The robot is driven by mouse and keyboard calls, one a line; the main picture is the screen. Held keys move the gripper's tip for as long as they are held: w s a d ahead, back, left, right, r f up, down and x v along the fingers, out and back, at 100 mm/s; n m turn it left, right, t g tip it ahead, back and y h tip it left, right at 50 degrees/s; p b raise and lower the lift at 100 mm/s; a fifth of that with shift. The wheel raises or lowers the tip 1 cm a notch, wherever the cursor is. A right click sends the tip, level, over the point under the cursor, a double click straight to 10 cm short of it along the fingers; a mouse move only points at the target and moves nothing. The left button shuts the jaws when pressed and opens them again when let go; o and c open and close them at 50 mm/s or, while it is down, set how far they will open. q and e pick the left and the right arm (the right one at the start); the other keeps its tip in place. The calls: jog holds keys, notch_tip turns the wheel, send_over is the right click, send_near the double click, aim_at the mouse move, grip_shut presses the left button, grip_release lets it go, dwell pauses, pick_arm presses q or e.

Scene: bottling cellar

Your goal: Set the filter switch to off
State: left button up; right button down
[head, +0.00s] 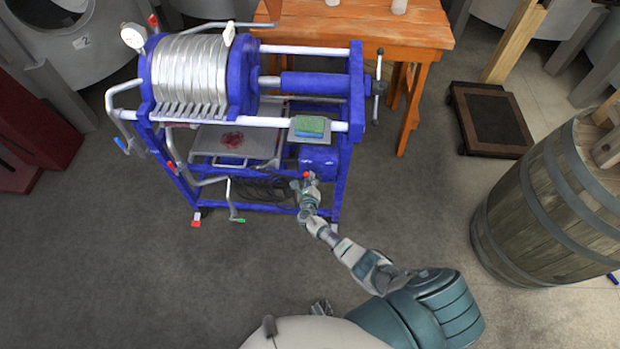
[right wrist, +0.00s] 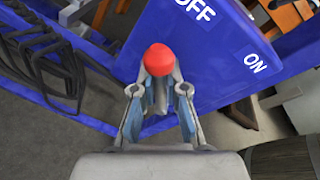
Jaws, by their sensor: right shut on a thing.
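The filter switch (right wrist: 158,61) is a grey lever with a red round tip in front of a blue panel (right wrist: 205,55) marked OFF and ON in white. In the head view its red tip (head: 306,175) is small, beside the blue motor box under the filter press. My right gripper (right wrist: 158,95) has its fingers on both sides of the lever, just below the red tip, and is shut on it. Both labels lie to the right of the tip; I cannot tell which setting the lever is at. A small grey part at the bottom (head: 321,308) may be my left gripper.
The blue filter press (head: 352,85) with silver plates stands ahead. A green and blue sponge (head: 309,127) lies on its small tray. Dark cables (right wrist: 40,55) hang left of the switch. An orange table (head: 365,22), a platform scale (head: 490,120) and a barrel (head: 550,200) stand around.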

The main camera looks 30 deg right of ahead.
jog(key=shift+w+a+r, duration=0.2)
jog(key=shift+w+r, duration=0.25)
jog(key=shift+r, duration=0.15)
jog(key=c, duration=1.4)
grip_release()
jog(key=shift+o, duration=1)
jog(key=shift+f, duration=0.15)
jog(key=shift+a+f, duration=0.1)
jog(key=shift+s, duration=0.1)
jog(key=v, duration=1.1)
jog(key=shift+s+a, duration=0.2)
jog(key=shift+s, duration=0.1)
